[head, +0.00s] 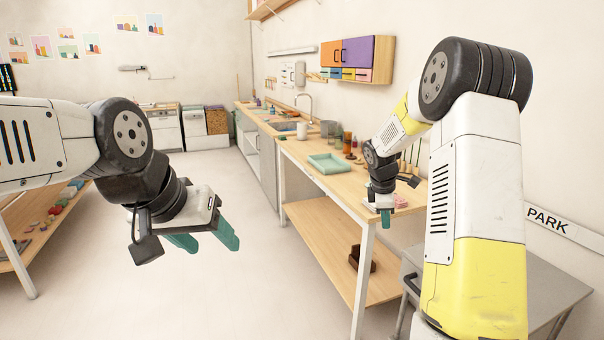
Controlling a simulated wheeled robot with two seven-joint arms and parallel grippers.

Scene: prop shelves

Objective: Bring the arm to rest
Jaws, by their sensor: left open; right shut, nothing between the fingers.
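My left gripper (205,241) hangs over the open floor at the left, its two green fingers spread apart and empty. My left arm comes in from the left edge. My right arm, white, yellow and black, rises at the right and bends down beyond. My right gripper (386,217) is small in view by the near end of the wooden bench (296,158). Its green fingers are together and hold nothing. A wall label reading PARK (547,220) is at the far right, beside a grey table (550,285).
A teal tray (328,163) and several jars stand on the bench. A pink item lies near my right gripper. A dark brown box (362,258) sits on the lower shelf (320,240). Another shelf with small coloured pieces is at the left. The middle floor is clear.

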